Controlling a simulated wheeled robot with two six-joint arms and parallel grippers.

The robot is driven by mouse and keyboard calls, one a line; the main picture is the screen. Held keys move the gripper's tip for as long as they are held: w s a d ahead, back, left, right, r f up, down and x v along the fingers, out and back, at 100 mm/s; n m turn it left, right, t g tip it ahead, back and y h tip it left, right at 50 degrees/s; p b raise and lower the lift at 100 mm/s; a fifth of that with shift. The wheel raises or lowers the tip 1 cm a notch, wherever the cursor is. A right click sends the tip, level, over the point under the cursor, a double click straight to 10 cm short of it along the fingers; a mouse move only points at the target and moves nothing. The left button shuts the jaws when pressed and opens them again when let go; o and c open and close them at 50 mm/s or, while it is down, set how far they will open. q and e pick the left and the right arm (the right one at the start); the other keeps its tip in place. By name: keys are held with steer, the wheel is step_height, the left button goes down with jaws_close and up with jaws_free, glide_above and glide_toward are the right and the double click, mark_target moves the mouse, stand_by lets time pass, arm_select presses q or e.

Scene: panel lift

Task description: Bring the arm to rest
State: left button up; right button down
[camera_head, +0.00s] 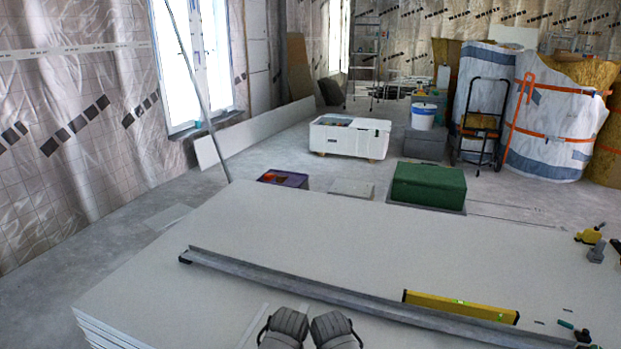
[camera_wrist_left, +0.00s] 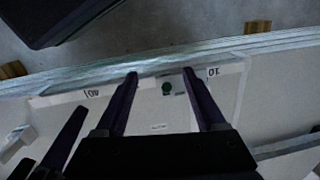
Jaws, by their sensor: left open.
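My left gripper (camera_wrist_left: 160,74) is open and empty in the left wrist view. Its two dark fingers stand apart over the pale panel stack, near its layered edge. A small green spot and printed labels show on the top sheet between and beside the fingers. A dark finger-like part (camera_wrist_left: 66,138) at the left of that view looks like part of my right gripper, but its jaws cannot be made out. In the head view two dark grey parts of my arms show at the bottom centre; no fingertips show there. The panel stack (camera_head: 290,225) fills the foreground.
A long metal bar (camera_head: 330,290) and a yellow level (camera_head: 460,306) lie on the stack. Small tools (camera_head: 590,236) lie at its right edge. Beyond stand a green box (camera_head: 428,183), a white chest (camera_head: 348,137) and a hand truck (camera_head: 480,125). Bare floor lies left.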

arm_select(q)
step_height(320, 180, up, 38)
steer(key=p, duration=3.8)
steer(key=shift+s+d+n, duration=0.2)
steer(key=shift+s+n, duration=0.2)
steer(key=shift+s, duration=0.05)
